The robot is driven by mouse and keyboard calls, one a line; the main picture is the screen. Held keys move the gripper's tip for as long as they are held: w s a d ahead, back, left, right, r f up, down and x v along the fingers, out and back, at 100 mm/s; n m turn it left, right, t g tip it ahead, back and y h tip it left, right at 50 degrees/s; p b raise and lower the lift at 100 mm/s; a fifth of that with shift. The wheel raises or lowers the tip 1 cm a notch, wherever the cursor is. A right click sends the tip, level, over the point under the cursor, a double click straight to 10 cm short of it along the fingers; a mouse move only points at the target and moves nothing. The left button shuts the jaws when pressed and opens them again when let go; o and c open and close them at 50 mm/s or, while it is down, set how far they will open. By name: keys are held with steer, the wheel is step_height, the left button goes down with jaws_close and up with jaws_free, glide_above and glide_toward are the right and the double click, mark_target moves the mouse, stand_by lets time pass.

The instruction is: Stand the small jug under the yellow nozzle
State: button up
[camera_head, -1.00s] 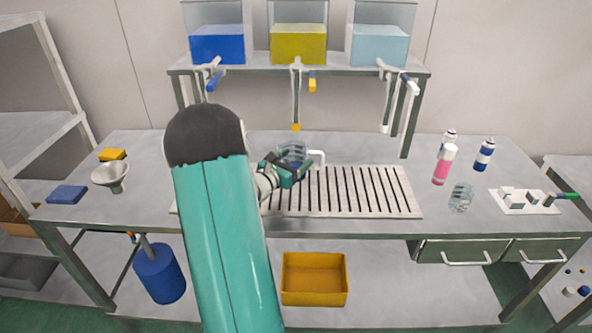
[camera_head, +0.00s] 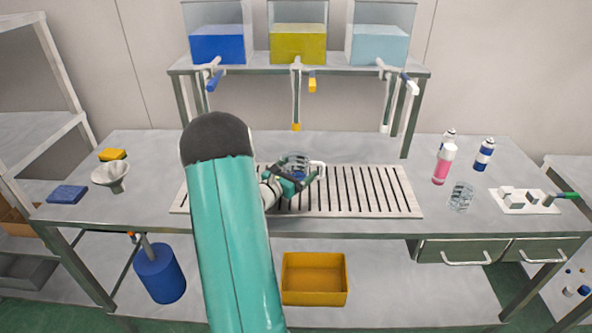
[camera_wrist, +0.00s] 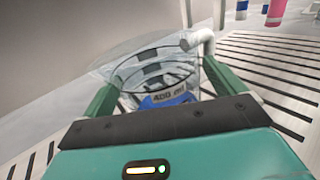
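The small jug (camera_head: 297,160) is clear, with a white handle and a blue mark with lettering. My gripper (camera_head: 296,180) is shut on it, with a green finger on each side, as the wrist view shows (camera_wrist: 160,85). The jug looks upright, over the back part of the slatted grate (camera_head: 370,190). I cannot tell whether its base touches the slats; my gripper hides it. The yellow nozzle (camera_head: 296,127) hangs from a pipe below the yellow tank (camera_head: 298,43). In the head view the jug lies directly below the nozzle tip.
Another clear vessel (camera_head: 461,197), a pink bottle (camera_head: 444,163) and a white tray (camera_head: 523,201) stand at right. A funnel (camera_head: 112,176) stands at left. The grate's right half is clear.

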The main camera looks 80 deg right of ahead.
steer(key=shift+r, duration=0.15)
steer(key=shift+w+a, duration=0.1)
steer(key=shift+a, duration=0.05)
steer(key=v, duration=1.1)
steer(key=shift+w+a, duration=0.1)
steer(key=shift+a, duration=0.2)
steer(key=shift+r, duration=0.1)
steer(key=w+a+r+m+t+y, duration=0.3)
steer(key=a+r+m+t+y, duration=0.1)
steer(key=a, duration=1.3)
steer(key=w+a+r+m+t+y, duration=0.3)
steer(key=a+r+m+t+y, duration=0.1)
steer(key=a, duration=1.4)
steer(key=w+a+r+m+t+y, duration=0.4)
steer(key=a+r+y, duration=0.3)
steer(key=a, duration=1)
steer(key=shift+a+r+m+t+y, duration=0.2)
steer(key=shift+m+t+y, duration=0.1)
steer(key=shift+m+y, duration=0.45)
